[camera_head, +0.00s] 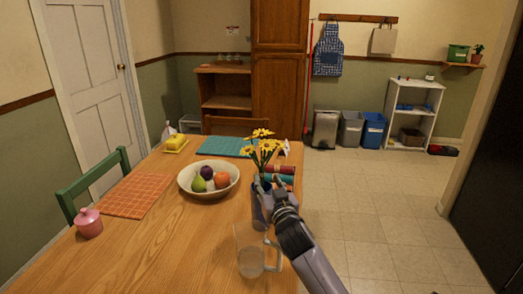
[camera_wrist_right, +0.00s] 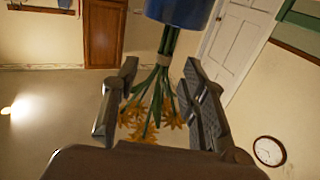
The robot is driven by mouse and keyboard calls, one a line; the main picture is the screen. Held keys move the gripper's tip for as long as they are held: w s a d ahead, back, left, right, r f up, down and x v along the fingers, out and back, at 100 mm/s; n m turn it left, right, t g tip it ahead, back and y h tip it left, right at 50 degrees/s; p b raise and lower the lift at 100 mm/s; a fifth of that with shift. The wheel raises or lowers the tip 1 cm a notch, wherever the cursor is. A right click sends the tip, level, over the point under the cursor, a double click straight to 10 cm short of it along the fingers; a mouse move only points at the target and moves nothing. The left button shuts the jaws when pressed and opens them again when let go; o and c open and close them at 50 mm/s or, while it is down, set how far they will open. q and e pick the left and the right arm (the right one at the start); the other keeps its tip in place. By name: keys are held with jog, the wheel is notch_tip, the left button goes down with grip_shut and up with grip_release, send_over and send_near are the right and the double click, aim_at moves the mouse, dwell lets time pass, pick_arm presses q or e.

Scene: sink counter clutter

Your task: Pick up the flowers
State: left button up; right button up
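The yellow flowers (camera_head: 262,146) stand upright in a dark blue vase (camera_head: 257,212) near the right edge of the wooden table. My right gripper (camera_head: 272,185) is at the vase's upper part and hides some of the vase and stems. The right wrist view is upside down. In it the flowers (camera_wrist_right: 155,105) show between the two spread fingers of my right gripper (camera_wrist_right: 157,95), with the blue vase (camera_wrist_right: 180,10) at the top. The fingers are apart from the stems, one on each side. My left gripper is not in view.
A glass mug (camera_head: 251,258) stands in front of the vase, close to my right arm. A fruit bowl (camera_head: 208,188) is left of the vase. Rolled coloured cloths (camera_head: 283,172) lie behind it. A pink jar (camera_head: 89,223) and orange mat (camera_head: 135,197) are at the left.

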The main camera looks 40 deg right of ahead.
aim_at(262, 175)
jog(key=x, duration=0.5)
jog(key=shift+w+p, duration=0.3)
jog(key=shift+w, duration=0.2)
jog(key=shift+s, duration=0.1)
jog(key=shift+c, duration=0.5)
grip_shut()
